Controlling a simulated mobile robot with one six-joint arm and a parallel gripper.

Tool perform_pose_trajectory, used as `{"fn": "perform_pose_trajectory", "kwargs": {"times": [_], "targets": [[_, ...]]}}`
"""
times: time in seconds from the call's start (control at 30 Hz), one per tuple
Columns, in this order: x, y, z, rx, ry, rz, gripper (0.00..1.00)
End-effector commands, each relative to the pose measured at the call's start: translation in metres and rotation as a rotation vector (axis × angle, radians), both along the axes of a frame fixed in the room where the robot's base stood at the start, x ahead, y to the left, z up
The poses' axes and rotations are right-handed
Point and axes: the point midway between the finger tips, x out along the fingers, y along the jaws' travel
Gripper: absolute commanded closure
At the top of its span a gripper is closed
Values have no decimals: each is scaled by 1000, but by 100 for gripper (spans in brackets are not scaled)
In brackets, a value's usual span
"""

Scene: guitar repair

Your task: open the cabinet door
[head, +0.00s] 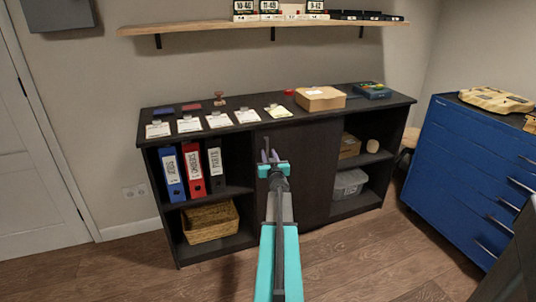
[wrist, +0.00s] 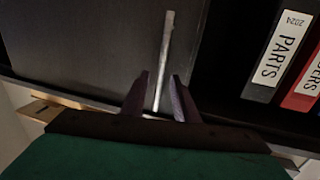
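The dark cabinet (head: 383,202) stands against the wall, with a flat middle door (head: 305,180) that looks shut. In the wrist view the door (wrist: 90,50) fills the left side, and a slim silver bar handle (wrist: 167,45) runs along it near its edge. My gripper (head: 269,155) is in front of the door's left part, at about handle height. In the wrist view my gripper (wrist: 160,78) is open, its two purple fingers on either side of the handle's line with gaps visible. I cannot tell how deep the handle sits between them. In the head view my gripper mostly hides the handle.
Left of the door are open shelves with binders (head: 192,170) and a wicker basket (head: 210,220). Right shelves hold a grey bin (head: 349,184). Papers (head: 219,120) and a cardboard box (head: 320,98) lie on top. A blue drawer chest (head: 465,165) stands right. The floor in front is clear.

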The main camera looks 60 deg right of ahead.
Motion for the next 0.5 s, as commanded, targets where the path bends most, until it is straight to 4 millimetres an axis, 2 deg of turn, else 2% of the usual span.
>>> {"fn": "perform_pose_trajectory", "kwargs": {"times": [0.2,0.5], "targets": [[10,-11,0,0,0,0,73],[13,-13,0,0,0,0,73]]}}
